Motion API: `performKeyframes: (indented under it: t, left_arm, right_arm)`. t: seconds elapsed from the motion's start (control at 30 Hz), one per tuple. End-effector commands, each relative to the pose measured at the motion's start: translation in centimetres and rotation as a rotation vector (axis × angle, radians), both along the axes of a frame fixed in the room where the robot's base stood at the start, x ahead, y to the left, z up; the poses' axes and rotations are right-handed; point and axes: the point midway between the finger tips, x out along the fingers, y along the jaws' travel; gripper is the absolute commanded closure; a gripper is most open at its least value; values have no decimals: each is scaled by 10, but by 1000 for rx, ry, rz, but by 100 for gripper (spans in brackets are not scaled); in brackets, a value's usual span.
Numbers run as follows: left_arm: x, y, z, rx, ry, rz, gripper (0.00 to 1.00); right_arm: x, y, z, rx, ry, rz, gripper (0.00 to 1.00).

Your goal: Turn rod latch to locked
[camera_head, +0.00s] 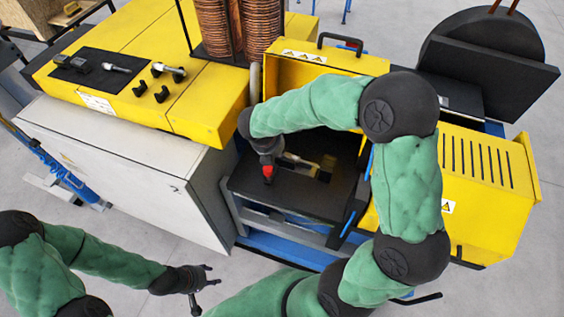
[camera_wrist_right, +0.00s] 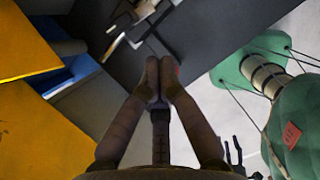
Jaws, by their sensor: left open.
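My right gripper (camera_head: 267,172) reaches down over the dark work surface of the yellow machine. A small red part shows at its fingertips in the head view. In the right wrist view the right gripper's fingers (camera_wrist_right: 158,70) are together, with a bit of red (camera_wrist_right: 177,71) just beside the tips. I cannot tell whether a latch lies between them; the rod latch is not clearly seen and its position cannot be read. My left gripper (camera_head: 206,289) is open and empty at the lower left, over the floor and away from the machine.
A pale metal fitting (camera_head: 300,161) lies on the dark surface (camera_head: 290,199) beside the right gripper. A yellow cover (camera_head: 312,70) stands behind, and a slotted yellow housing (camera_head: 485,185) is at the right. A grey cabinet (camera_head: 125,160) stands at the left. Floor is free at the lower left.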

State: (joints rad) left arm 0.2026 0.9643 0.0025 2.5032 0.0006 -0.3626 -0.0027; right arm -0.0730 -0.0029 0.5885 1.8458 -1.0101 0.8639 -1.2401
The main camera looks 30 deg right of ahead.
Motion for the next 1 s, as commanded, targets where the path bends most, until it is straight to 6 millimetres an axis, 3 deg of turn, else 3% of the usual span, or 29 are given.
performKeyframes:
  t: [0.03, 0.1, 0.33, 0.73, 1.0]
  left_arm:
    - [0, 0, -13, 0, 0, 0, 53]
    - [0, 0, -19, 0, 0, 0, 53]
    - [0, 0, -22, 0, -1, 0, 53]
    - [0, 0, -36, 0, -1, 0, 53]
    - [0, 0, -40, 0, 0, 0, 53]
  right_arm:
    - [1, 0, -5, 1, -4, 0, 100]
    - [0, 0, -4, 2, -3, -1, 100]
    - [0, -4, -12, 2, 2, -1, 100]
    - [10, -26, -72, 3, 3, -2, 100]
    - [15, -33, -91, 3, 0, -1, 100]
